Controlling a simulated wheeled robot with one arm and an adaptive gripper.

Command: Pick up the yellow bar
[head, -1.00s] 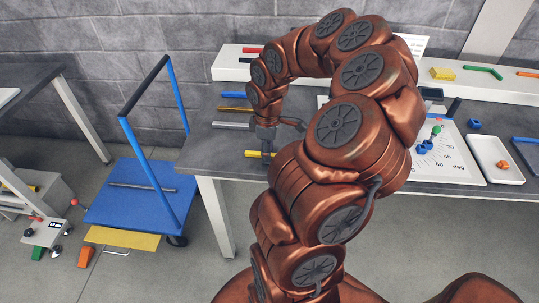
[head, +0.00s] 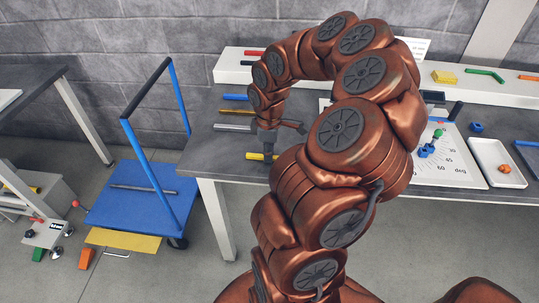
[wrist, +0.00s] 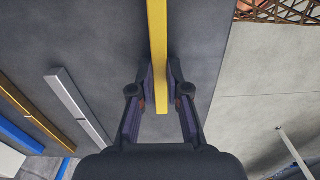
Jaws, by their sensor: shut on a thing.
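The yellow bar (head: 256,156) lies near the front edge of the dark table, below my gripper (head: 269,157) in the head view. In the wrist view the yellow bar (wrist: 158,50) runs from the top edge down between the fingers of my gripper (wrist: 159,85). The fingers are shut on it near its close end, one on each side. My arm hides part of the bar in the head view. I cannot tell whether the bar still touches the table.
A grey bar (head: 232,127), an ochre bar (head: 237,112) and a blue bar (head: 235,97) lie farther back on the table (head: 205,155). A white tray (head: 478,178) and an angle sheet (head: 462,172) lie to the right. A blue cart (head: 130,200) stands left.

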